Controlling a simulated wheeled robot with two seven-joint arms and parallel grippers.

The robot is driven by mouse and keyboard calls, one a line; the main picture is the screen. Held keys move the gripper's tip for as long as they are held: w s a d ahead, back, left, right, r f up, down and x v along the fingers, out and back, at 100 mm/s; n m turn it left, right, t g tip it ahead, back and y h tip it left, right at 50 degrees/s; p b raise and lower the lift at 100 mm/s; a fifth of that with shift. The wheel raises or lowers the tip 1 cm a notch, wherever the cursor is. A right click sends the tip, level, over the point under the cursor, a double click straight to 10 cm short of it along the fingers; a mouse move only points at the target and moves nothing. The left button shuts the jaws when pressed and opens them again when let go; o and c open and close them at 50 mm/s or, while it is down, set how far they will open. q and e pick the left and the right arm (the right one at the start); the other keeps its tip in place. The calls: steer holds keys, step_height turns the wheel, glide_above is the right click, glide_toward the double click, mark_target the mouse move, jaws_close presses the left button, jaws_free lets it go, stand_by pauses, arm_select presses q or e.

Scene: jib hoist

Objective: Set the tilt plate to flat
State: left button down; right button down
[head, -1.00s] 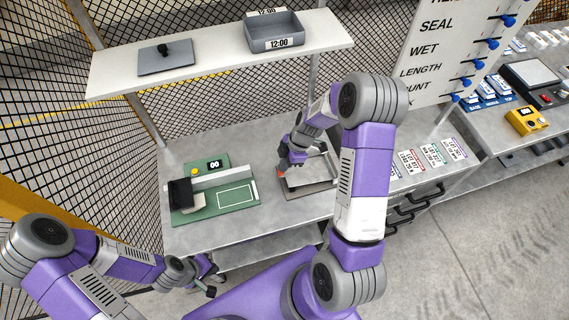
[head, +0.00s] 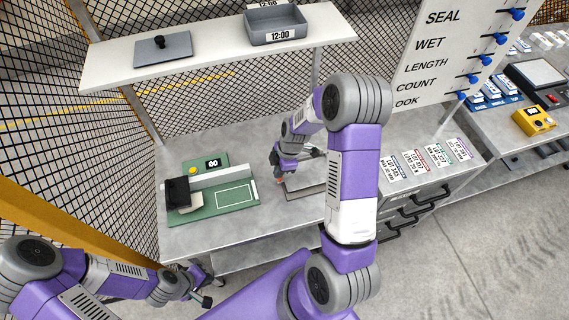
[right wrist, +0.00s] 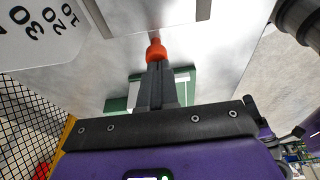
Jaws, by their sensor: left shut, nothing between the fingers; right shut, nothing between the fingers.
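The tilt plate (head: 308,186) is a grey plate on the bench, partly hidden behind my right arm in the head view. An edge of it shows at the top of the right wrist view (right wrist: 150,12). In the head view my right gripper (head: 277,170) is low at the plate's left side. My left gripper (head: 206,298) is shut and empty, low in front of the bench. The plate's exact angle is unclear.
A green station (head: 215,205) with a black block stands on the bench left of the plate. A shelf (head: 215,50) above carries a grey tray (head: 275,28) and a small plate (head: 163,48). Label cards (head: 415,162) lie right of my arm. Wire mesh closes the left side.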

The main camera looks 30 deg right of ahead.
steer(key=shift+s+f, duration=0.3)
steer(key=r+p, duration=0.1)
steer(key=r, duration=0.1)
steer(key=r+p, duration=0.2)
steer(key=r, duration=0.1)
steer(key=shift+w+r, duration=0.3)
steer(key=v, duration=0.9)
steer(key=shift+a, duration=0.3)
